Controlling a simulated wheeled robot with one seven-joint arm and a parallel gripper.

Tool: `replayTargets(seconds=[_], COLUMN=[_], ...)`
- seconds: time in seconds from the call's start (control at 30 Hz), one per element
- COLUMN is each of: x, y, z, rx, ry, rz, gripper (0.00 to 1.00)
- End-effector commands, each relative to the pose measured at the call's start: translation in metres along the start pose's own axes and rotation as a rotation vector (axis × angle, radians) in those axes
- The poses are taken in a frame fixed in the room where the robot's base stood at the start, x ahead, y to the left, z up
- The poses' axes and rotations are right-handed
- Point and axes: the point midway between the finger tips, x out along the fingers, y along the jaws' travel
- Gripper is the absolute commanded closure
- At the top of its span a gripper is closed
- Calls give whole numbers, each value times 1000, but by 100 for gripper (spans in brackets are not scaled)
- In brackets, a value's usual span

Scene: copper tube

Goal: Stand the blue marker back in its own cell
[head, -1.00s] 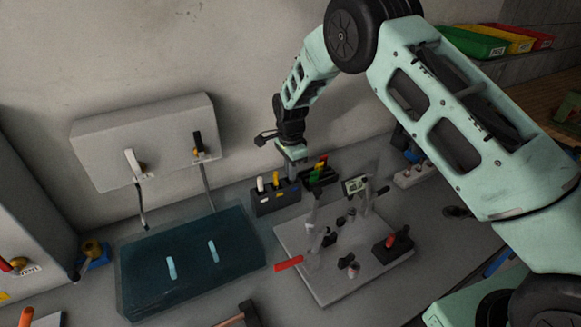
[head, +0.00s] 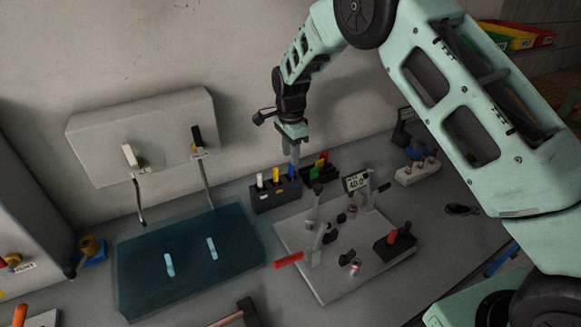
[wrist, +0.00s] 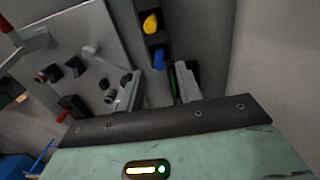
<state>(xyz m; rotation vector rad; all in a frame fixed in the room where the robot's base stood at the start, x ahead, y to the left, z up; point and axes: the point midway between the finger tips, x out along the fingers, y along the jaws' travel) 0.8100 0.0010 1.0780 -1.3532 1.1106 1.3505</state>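The blue marker (head: 291,171) stands in the right end of a dark marker holder (head: 274,200), beside a yellow marker (head: 276,175) and a white marker (head: 260,180). In the wrist view the blue marker (wrist: 158,59) shows below the yellow marker (wrist: 151,23), in the dark holder. My gripper (head: 294,161) points down just above the blue marker. In the wrist view its fingers (wrist: 184,83) show to the right of the blue marker, apart from it. The gripper looks empty; the finger gap is not clear. The marker's lower part is hidden in the holder.
A grey fixture plate (head: 330,280) with clamps and a small display lies right of the holder. Red, green and yellow items stand close behind the holder. A dark teal mat (head: 190,285) lies to the left. The wall is close behind.

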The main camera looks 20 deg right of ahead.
Motion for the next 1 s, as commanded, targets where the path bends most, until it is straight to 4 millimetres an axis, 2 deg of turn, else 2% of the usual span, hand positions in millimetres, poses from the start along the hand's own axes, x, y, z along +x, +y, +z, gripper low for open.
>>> replayTargets(seconds=[0.1, 0.3, 0.57, 0.67, 0.77, 0.87, 0.97, 1.0], x=[-24, -57, -72, -78, -92, -111, -127, -131], y=[-1, 0, 1, 11, 39, 90, 155, 183], z=[1, 1, 1, 12, 40, 81, 119, 131], rx=[-1, -1, -5, -65, -239, -524, -861, -998], ry=[-1, 0, -1, -17, -55, -100, -127, -130], rz=[-5, -2, 1, 0, -7, -25, -49, -59], gripper=[65, 65, 65, 65, 65, 65, 65, 65])
